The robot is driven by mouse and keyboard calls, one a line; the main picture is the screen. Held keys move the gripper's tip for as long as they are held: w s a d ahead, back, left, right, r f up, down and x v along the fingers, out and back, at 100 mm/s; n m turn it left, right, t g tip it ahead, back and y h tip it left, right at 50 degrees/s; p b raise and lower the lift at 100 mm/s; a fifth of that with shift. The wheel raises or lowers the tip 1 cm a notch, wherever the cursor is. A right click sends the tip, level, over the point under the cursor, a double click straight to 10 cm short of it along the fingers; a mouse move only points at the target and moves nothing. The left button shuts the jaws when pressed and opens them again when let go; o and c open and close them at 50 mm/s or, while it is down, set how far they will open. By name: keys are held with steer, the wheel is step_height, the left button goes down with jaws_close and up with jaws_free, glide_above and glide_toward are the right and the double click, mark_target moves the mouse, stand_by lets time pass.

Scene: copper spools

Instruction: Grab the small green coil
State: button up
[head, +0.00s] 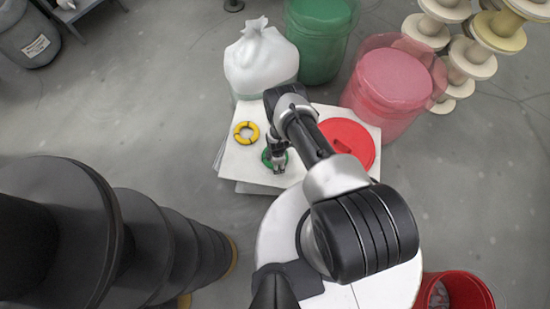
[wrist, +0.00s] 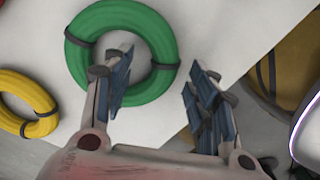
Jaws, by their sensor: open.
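The small green coil (head: 267,158) lies on a white surface, partly hidden under my gripper in the head view. In the wrist view the green coil (wrist: 160,42) is a ring with dark bands, at the top centre. My gripper (wrist: 162,82) is open, with its two fingers apart. The left finger overlaps the coil's ring and its centre hole in the picture. The right finger is to the right of the coil. Nothing is between the fingers except part of the coil's right side in view. I cannot tell the height of the fingertips above it.
A yellow coil (head: 246,132) lies left of the green one, also in the wrist view (wrist: 30,98). A red round lid (head: 350,140) is to the right. A white bag (head: 260,62), a green bin (head: 318,45) and a pink bin (head: 385,85) stand behind the white surface (head: 235,165).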

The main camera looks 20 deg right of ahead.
steer(key=shift+f, duration=0.65)
steer(key=shift+c, duration=0.5)
jaws_close()
